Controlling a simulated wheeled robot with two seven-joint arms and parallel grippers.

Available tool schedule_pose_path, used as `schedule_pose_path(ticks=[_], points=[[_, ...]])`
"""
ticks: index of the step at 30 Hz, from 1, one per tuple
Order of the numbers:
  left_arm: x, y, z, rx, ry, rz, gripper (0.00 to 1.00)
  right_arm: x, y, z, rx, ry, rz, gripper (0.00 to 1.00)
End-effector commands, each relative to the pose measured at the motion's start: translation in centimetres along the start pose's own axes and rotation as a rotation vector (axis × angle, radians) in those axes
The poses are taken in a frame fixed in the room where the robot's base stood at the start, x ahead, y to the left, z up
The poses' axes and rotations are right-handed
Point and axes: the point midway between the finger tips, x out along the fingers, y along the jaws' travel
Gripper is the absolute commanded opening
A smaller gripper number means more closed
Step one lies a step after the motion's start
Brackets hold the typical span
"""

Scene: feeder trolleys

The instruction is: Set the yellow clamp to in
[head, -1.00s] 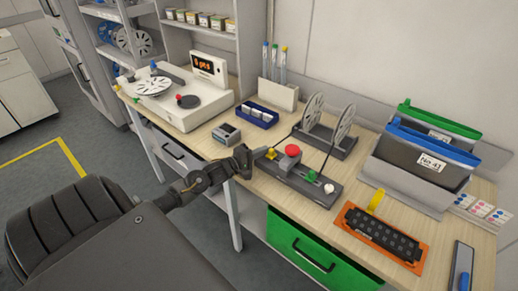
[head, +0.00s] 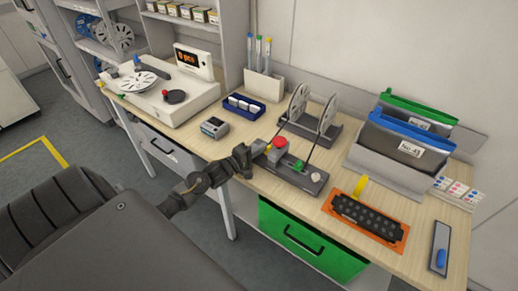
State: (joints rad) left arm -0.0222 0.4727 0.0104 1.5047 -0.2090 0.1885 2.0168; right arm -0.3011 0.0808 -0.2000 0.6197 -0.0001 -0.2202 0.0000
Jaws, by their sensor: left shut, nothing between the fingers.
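A dark splicing block (head: 300,175) lies on the bench, with a red button (head: 279,143), a green knob (head: 299,165) and a white knob. Another yellow lever (head: 361,185) stands upright on the orange-framed black tray (head: 366,219). My right gripper is not in view.
Two film reels (head: 312,112) stand on a base behind the block. A small grey box (head: 214,127) and a blue tray (head: 243,106) lie to the left. A green drawer (head: 302,240) is under the bench.

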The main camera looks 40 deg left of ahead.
Motion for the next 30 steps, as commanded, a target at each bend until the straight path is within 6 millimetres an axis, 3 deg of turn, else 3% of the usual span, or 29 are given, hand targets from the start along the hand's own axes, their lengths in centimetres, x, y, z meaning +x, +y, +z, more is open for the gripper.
schedule_pose_path(ticks=[6,12,18,24,30], points=[[-0.6,-0.1,-3.8,0.003,0.000,0.002,0.00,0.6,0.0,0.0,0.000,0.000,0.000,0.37],[-5.6,-0.3,-3.3,0.001,-0.003,0.001,0.00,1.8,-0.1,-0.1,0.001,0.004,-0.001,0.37],[-8.9,-0.2,-3.3,0.000,-0.003,0.002,0.00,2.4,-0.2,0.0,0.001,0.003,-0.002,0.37],[-10.3,0.0,-3.3,0.001,-0.002,0.002,0.00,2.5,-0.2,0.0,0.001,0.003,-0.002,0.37],[-10.4,0.1,-3.4,0.001,-0.002,0.003,0.00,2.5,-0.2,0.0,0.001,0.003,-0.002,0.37]])
